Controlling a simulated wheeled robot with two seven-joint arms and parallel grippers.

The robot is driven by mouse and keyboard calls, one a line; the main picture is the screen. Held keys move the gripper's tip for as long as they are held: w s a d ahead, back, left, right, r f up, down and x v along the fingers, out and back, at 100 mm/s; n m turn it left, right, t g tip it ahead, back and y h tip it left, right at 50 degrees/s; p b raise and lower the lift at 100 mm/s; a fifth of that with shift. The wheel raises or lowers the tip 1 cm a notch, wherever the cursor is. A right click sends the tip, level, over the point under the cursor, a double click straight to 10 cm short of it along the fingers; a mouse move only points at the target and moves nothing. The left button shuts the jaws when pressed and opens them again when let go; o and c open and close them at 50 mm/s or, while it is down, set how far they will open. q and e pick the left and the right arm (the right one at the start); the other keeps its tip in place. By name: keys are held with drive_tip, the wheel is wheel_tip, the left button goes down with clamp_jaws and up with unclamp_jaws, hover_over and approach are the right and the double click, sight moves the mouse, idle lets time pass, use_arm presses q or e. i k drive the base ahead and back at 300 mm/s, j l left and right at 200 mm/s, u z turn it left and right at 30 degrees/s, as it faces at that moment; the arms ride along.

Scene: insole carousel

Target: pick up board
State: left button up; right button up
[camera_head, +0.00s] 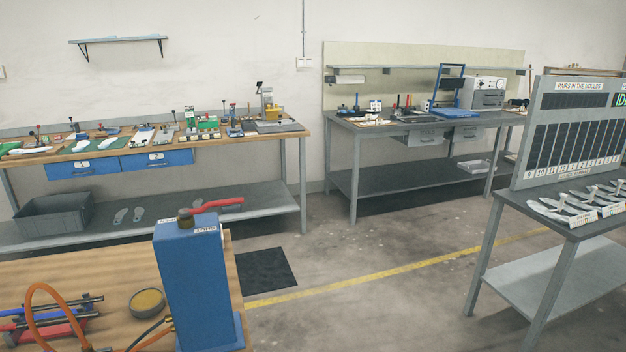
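Neither of my grippers shows in the head view. A grey upright board (570,134) with a white label strip reading "PAIRS IN THE MOULDS" stands on the grey table (553,228) at the right. It has dark slots and a row of numbered tags along its lower part. Its right side is cut off by the picture edge. I cannot tell whether this is the task's board. White insole-shaped pieces (563,210) lie on the table in front of it.
A wooden bench with a blue box-shaped device (190,285), an orange hose (32,312) and a round tin (147,303) is at the near left. Two workbenches with tools stand along the back wall. Grey floor (375,290) with a yellow line is clear between.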

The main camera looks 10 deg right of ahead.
sight(378, 123)
drive_tip(key=i+l+z, duration=1.05)
drive_tip(key=i+l+u, duration=0.1)
drive_tip(key=i, duration=0.45)
drive_tip(key=i+l+u, duration=0.1)
drive_tip(key=i, duration=0.4)
drive_tip(key=i+u, duration=0.4)
drive_tip(key=i, duration=0.35)
drive_tip(key=i+l+u, duration=0.2)
drive_tip(key=i+u, duration=0.2)
drive_tip(key=i, duration=0.35)
drive_tip(key=i+l, duration=0.2)
drive_tip(key=i, duration=0.35)
drive_tip(key=i+l, duration=0.25)
drive_tip(key=i, duration=0.3)
